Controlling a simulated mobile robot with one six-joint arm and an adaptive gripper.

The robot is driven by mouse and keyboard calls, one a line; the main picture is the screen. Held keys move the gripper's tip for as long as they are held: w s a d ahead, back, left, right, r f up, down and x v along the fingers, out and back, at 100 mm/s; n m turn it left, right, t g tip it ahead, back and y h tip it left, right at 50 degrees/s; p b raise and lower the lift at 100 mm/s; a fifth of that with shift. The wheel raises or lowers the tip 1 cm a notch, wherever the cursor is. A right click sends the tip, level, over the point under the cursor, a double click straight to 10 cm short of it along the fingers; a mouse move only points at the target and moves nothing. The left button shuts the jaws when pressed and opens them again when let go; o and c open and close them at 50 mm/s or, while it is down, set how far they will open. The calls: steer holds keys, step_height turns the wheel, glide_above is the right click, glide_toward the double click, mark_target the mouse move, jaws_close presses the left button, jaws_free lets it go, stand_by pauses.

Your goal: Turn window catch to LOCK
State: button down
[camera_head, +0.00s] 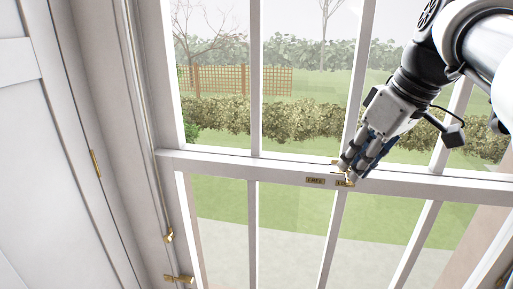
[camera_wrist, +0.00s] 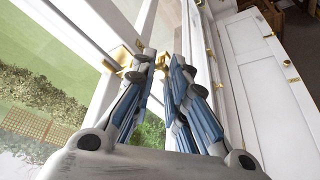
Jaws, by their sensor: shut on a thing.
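The brass window catch (camera_head: 348,176) sits on the white meeting rail in the middle of the sash window. My gripper (camera_head: 352,165) reaches down to it from the upper right, with its fingertips at the catch, hiding part of it. My gripper (camera_wrist: 162,64) is shut on the lever. A small plate marked FREE (camera_head: 315,180) is on the rail left of the catch. A second plate (camera_head: 344,184) is partly hidden, its word unreadable.
The white meeting rail (camera_head: 230,162) crosses the view, with upright glazing bars above and below it. A white panel (camera_head: 30,150) stands at the left. Brass fittings (camera_head: 178,278) are at the lower left of the frame. Other white panelling (camera_wrist: 255,65) shows in the wrist view.

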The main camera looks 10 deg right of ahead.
steer(key=c, duration=1.5)
jaws_free()
steer(key=shift+c, duration=0.2)
steer(key=v, duration=1.2)
steer(key=shift+f, duration=0.1)
